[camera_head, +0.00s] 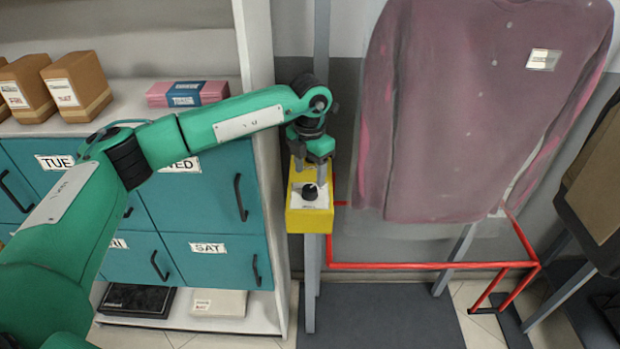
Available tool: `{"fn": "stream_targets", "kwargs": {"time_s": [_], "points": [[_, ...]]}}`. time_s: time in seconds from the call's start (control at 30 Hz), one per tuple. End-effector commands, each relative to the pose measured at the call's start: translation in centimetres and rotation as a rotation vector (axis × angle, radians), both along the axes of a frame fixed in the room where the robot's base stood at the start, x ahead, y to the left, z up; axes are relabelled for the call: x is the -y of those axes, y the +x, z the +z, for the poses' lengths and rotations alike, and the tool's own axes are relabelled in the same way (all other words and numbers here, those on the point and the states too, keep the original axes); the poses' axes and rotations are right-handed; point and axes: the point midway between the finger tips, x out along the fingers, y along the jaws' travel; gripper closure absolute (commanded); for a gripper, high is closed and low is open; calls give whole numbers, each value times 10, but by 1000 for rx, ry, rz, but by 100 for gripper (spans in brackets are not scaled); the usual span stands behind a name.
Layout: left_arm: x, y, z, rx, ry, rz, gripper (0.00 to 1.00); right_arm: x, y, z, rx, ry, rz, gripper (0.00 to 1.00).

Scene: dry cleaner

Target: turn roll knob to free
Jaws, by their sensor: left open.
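The roll knob (310,192) is a small black knob on a white plate on top of a yellow box (309,222). The box is fixed to a grey post. My left gripper (311,182) points down over the box, its two fingers apart. The fingertips are close to the knob at its far side; I cannot tell whether they touch it. The lettering on the plate is too small to read. My right gripper is not in view.
A bagged maroon shirt (475,110) hangs right of the box, above a red rail (430,266). Left stands a shelf with teal day-labelled drawers (205,205), brown packages (78,86) and a pink bundle (188,93). A dark mat (385,318) lies on the floor.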

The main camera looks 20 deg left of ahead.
Motion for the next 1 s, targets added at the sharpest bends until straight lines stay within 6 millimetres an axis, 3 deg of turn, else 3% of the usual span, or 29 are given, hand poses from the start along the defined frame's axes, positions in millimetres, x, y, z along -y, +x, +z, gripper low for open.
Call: {"fn": "stream_targets", "kwargs": {"time_s": [0.3,0.67,0.9,1.0], "points": [[0,0,-42,0,-1,1,42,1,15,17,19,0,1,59],[0,0,-48,1,-2,0,42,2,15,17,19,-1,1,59],[0,0,-48,1,-2,0,87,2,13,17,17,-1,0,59],[0,0,-48,1,-2,1,87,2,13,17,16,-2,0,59]]}}
